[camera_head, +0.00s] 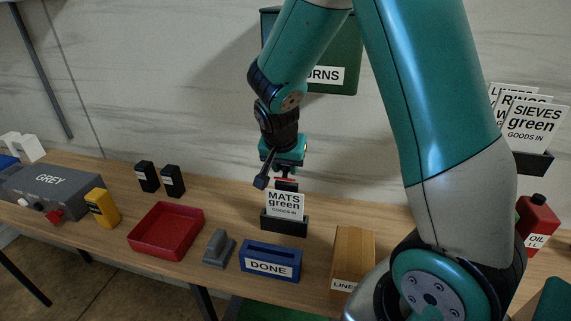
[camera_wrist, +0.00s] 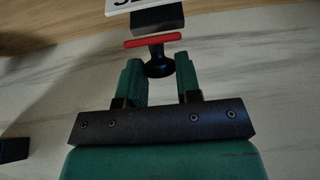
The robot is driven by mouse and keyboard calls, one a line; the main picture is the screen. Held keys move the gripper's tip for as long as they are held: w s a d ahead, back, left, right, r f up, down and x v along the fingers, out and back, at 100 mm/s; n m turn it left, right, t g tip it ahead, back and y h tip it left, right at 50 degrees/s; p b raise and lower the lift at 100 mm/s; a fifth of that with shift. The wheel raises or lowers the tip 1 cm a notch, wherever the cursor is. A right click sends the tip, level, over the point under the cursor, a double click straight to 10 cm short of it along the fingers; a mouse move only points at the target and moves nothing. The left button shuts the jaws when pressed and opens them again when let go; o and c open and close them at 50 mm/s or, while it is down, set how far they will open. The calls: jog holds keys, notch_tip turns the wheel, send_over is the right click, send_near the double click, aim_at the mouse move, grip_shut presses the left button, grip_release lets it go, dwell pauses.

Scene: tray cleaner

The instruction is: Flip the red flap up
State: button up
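A narrow red bar (camera_wrist: 152,40) with a black round-ended knob (camera_wrist: 158,65) shows in the wrist view, in front of a dark block under a white card. I cannot tell whether this bar is the red flap. My gripper (camera_wrist: 159,66) has its two green fingers apart, one on each side of the knob, with gaps visible. In the head view my gripper (camera_head: 286,169) points down behind the "MATS green" card (camera_head: 285,206), with a bit of red (camera_head: 286,180) just below it. Its fingers are too small to tell there.
On the table stand a red tray (camera_head: 135,240), a blue "DONE" box (camera_head: 270,274), a tan box (camera_head: 353,252), a grey lever-like piece (camera_head: 218,249) and two black blocks (camera_head: 147,177). A grey "GREY" box (camera_head: 50,187) is at left. A green bin (camera_head: 345,62) hangs on the wall.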

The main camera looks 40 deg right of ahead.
jog(key=shift+w+d+r+g+y+p, duration=0.15)
jog(key=shift+d+r+g+y+p, duration=0.2)
jog(key=shift+p, duration=0.35)
jog(key=shift+c, duration=0.4)
jog(key=shift+w+f+y, duration=0.1)
jog(key=shift+f+y, duration=0.1)
jog(key=shift+y, duration=0.05)
jog(key=o, duration=0.9)
jog(key=b+v, duration=0.2)
jog(key=v, duration=1.5)
jog(key=shift+r+b, duration=0.25)
jog(key=shift+b, duration=0.1)
jog(key=shift+w+a, duration=0.1)
jog(key=shift+w, duration=0.05)
